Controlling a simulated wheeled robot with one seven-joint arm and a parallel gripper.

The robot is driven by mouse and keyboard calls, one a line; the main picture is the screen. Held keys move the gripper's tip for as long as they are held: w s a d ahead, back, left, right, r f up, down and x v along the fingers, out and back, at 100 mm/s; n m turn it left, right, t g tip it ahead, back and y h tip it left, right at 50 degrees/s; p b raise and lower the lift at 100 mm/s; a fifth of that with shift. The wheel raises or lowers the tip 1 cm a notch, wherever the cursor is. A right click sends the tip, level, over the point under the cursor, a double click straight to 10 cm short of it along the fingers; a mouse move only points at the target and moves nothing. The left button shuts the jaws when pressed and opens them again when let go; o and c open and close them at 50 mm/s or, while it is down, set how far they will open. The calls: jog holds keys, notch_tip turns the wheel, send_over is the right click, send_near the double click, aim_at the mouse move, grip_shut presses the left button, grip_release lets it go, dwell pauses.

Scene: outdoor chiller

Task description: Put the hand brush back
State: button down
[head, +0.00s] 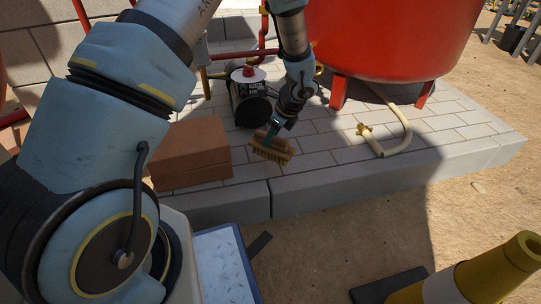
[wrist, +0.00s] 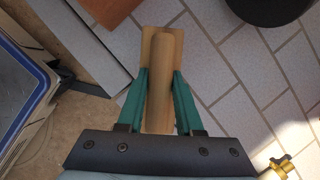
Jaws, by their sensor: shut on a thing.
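The hand brush (head: 272,150) has a tan wooden body with bristles below. My gripper (head: 272,133) is shut on it and holds it near the front edge of the paved platform. Whether the bristles touch the paving cannot be told. In the wrist view, the brush's wooden handle (wrist: 162,75) stands between the two green fingers of my gripper (wrist: 160,95). The brush's lower part is mostly hidden behind the handle there.
A brown block (head: 190,155) sits left of the brush. A dark motor or pump (head: 250,98) stands behind. A red tank (head: 395,40) on legs and a pale bent pipe (head: 400,135) are to the right. Paving between is clear.

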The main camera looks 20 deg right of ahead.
aim_at(271, 150)
jog(key=shift+f+b, duration=1.2)
jog(key=shift+f, duration=1.45)
jog(key=shift+f, duration=0.15)
jog(key=c, duration=0.6)
grip_release()
jog(key=shift+o, duration=0.2)
